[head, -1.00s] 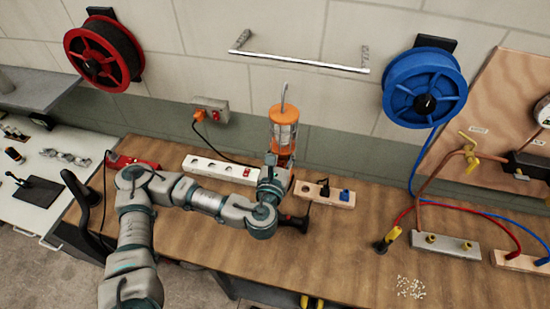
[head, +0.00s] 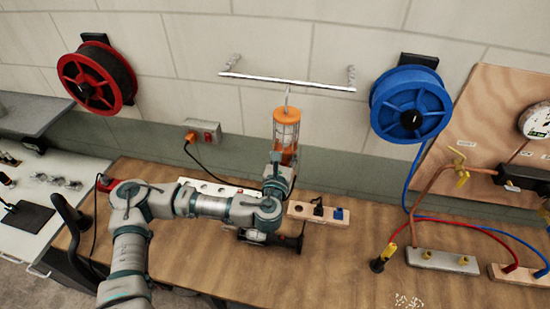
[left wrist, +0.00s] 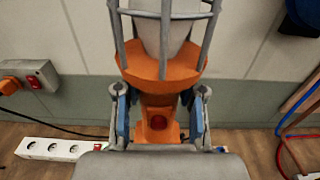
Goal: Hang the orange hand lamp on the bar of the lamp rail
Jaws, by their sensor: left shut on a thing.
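The orange hand lamp (head: 286,130) is upright, with a caged bulb and a hook on top. My left gripper (head: 277,163) is shut on the lamp's lower part; in the left wrist view the lamp's orange collar and cage (left wrist: 163,62) rise above the fingers (left wrist: 160,115). The lamp rail's bar (head: 285,83) runs along the wall just above. The tip of the lamp's hook overlaps the bar in the head view; I cannot tell whether it touches or sits over it. My right gripper is not in view.
A red reel (head: 92,78) and a blue reel (head: 411,104) hang on the wall either side. The wall around the bar is clear.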

